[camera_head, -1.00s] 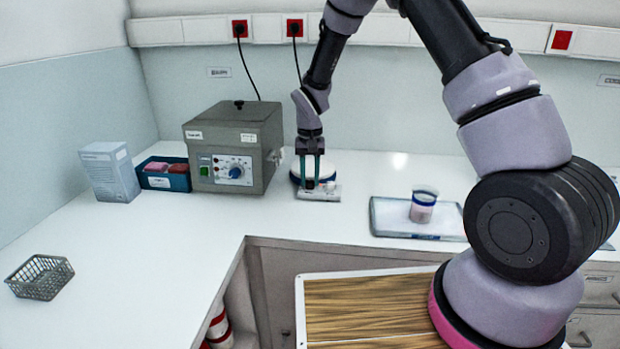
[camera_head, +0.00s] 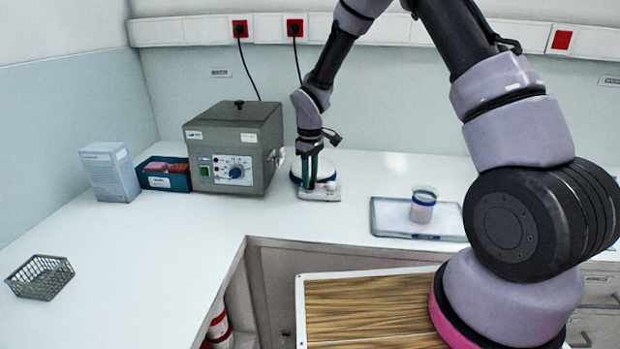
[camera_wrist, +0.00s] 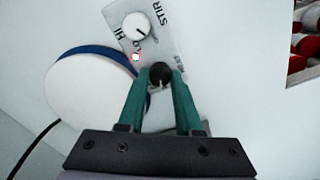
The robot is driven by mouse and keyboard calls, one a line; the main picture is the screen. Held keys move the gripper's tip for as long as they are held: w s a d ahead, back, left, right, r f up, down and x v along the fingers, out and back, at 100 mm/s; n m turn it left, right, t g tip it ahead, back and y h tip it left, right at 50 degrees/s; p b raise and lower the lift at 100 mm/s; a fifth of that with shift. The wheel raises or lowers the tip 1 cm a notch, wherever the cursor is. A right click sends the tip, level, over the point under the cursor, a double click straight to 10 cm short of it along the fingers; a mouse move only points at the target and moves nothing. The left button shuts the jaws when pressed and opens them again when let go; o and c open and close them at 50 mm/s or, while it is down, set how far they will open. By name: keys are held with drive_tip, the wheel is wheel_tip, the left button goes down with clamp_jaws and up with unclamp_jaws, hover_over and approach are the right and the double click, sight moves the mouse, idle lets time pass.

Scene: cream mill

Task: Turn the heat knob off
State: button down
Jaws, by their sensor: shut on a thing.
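The hotplate stirrer stands on the white counter, with a round white plate with a blue rim (camera_wrist: 88,92) and a pale control panel (camera_head: 332,194) at its front. In the wrist view the black knob (camera_wrist: 160,72) sits by a partly hidden label that seems to read HEAT. A pale mark on it points toward the bottom of that view. My gripper (camera_wrist: 163,84) has its two green fingers on either side of this knob, shut on it. A white knob (camera_wrist: 137,26) by the word STIR is apart from the fingers. In the head view my gripper (camera_head: 309,184) hides part of the stirrer.
A grey box-shaped device (camera_head: 233,148) with a blue dial stands left of the stirrer. A tray (camera_head: 390,220) with a cup (camera_head: 423,208) is at right.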

drive_tip(key=n, duration=0.4)
drive_tip(key=shift+n, duration=2.3)
drive_tip(key=c, duration=0.6)
unclamp_jaws()
